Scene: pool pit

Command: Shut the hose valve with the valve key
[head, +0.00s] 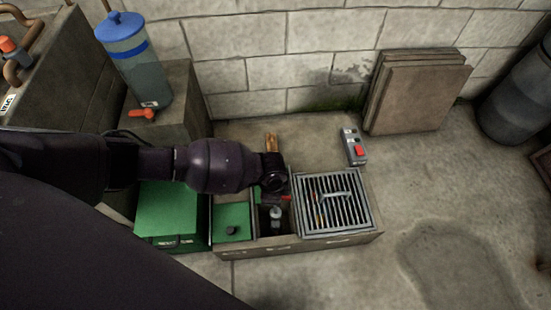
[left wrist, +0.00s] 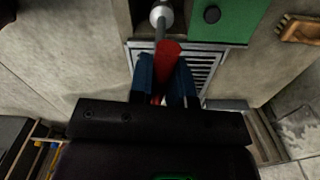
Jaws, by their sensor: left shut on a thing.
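My left gripper (head: 284,197) is over the open section of the pit box, between the green lid and the grate. In the left wrist view its blue fingers (left wrist: 165,88) are shut on a red handle, which I take for the valve key (left wrist: 167,58). A bit of the red also shows in the head view (head: 287,198). A pale metal fitting (head: 276,214), perhaps the hose valve, stands in the open section. It shows at the top of the left wrist view (left wrist: 161,15), close beyond the red handle; I cannot tell whether they touch. My right gripper is not in view.
The pit box has a green lid (head: 231,222) and a metal grate (head: 333,232). Nearby are a green box (head: 166,214), a wooden-handled item (head: 271,142), and a grey box with a red button (head: 350,137). A blue-lidded canister (head: 139,75) stands left; boards (head: 419,95) lean behind.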

